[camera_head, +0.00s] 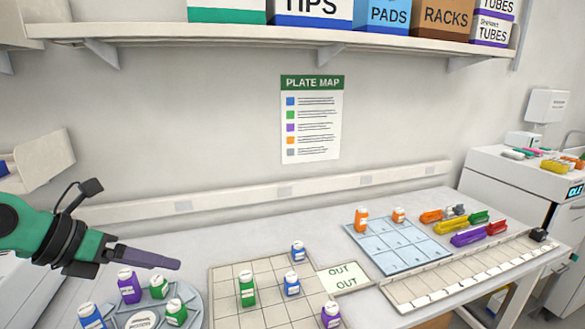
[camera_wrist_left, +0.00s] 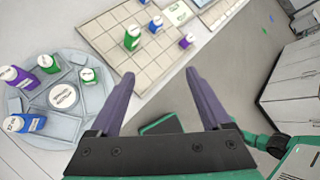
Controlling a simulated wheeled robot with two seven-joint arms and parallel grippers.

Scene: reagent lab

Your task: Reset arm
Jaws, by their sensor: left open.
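My left gripper (camera_head: 150,258) comes in from the left in the head view, above and behind the round grey tray. In the left wrist view its two purple fingers (camera_wrist_left: 160,92) are spread apart with nothing between them. The round tray (camera_wrist_left: 45,132) holds several purple, green and blue bottles around a white labelled centre. My right gripper does not show in the head view. A green and dark part of my body (camera_wrist_left: 265,143) shows at the lower right of the wrist view.
A beige gridded board (camera_head: 222,290) carries green, blue and purple bottles. A blue gridded mat (camera_head: 385,265) has two orange bottles at its back edge. A pale strip rack (camera_head: 470,272), coloured clips and an "OUT" card (camera_head: 343,277) are on the table. A shelf (camera_head: 250,32) with boxes hangs above.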

